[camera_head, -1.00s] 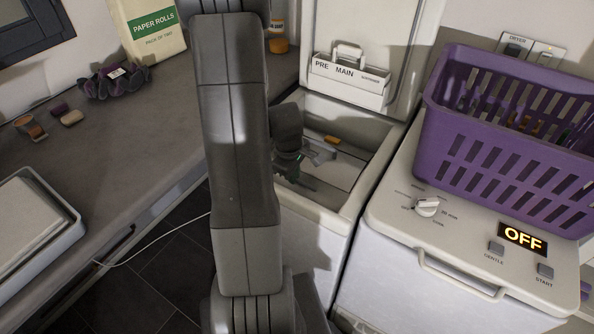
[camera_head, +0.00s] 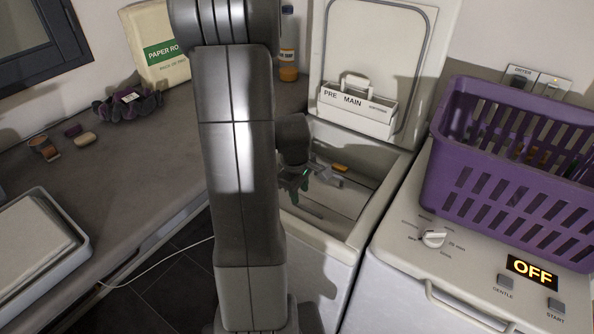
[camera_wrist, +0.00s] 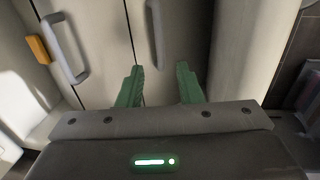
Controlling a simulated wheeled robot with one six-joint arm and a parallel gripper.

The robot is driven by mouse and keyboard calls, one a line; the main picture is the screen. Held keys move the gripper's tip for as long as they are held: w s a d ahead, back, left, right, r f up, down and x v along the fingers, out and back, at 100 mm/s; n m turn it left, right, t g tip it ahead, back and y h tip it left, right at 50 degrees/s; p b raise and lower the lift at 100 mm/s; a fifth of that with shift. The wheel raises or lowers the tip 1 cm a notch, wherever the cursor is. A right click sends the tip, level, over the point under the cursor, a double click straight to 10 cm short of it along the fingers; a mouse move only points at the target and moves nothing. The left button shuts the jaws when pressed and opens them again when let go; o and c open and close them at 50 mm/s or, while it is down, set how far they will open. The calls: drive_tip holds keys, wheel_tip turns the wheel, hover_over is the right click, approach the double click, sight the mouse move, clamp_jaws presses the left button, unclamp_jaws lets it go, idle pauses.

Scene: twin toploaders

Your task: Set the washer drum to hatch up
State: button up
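The washer (camera_head: 388,178) is a white toploader with its lid (camera_head: 362,45) raised. Inside it lies a pale drum (camera_head: 347,205) with an orange piece (camera_head: 340,167) and a grey handle (camera_head: 327,179). In the wrist view the drum (camera_wrist: 105,50) shows a seam, a grey bar handle (camera_wrist: 65,48) beside the orange piece (camera_wrist: 38,48), and a second grey bar (camera_wrist: 156,35). My gripper (camera_wrist: 160,88), with green fingers, is open and empty over the drum, short of the second bar in the picture. In the head view my gripper (camera_head: 297,188) is inside the washer opening.
A detergent drawer marked PRE and MAIN (camera_head: 357,108) hangs on the lid. A dryer (camera_head: 440,270) reading OFF stands to the right, bearing a purple basket (camera_head: 510,185). A counter (camera_head: 130,180) at left holds a tray (camera_head: 40,240) and a paper-roll pack (camera_head: 160,50).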

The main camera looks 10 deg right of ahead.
wheel_tip(320, 180, up, 9)
drive_tip(key=a, duration=0.1)
drive_tip(key=shift+s+f+p, duration=0.15)
drive_tip(key=shift+s+p, duration=0.15)
drive_tip(key=shift+s, duration=0.1)
drive_tip(key=shift+d, duration=0.1)
drive_tip(key=c, duration=0.6)
drive_tip(key=shift+w+d+m, duration=0.1)
drive_tip(key=shift+d+m, duration=0.1)
drive_tip(key=shift+m, duration=0.6)
clamp_jaws()
drive_tip(key=m+g+y, duration=0.1)
drive_tip(key=m, duration=1.5)
hover_over(314, 200)
drive_tip(key=s+d, duration=0.1)
drive_tip(key=s, duration=0.1)
wheel_tip(314, 200, down, 10)
drive_tip(key=shift+w+r+b, duration=0.15)
drive_tip(key=shift+b, duration=0.15)
drive_tip(key=shift+s+a+f, duration=0.45)
drive_tip(key=shift+a+f, duration=0.1)
drive_tip(key=shift+f, duration=0.25)
drive_tip(key=shift+s+a+f, duration=0.45)
drive_tip(key=shift+a+f, duration=0.05)
drive_tip(key=shift+f, duration=0.25)
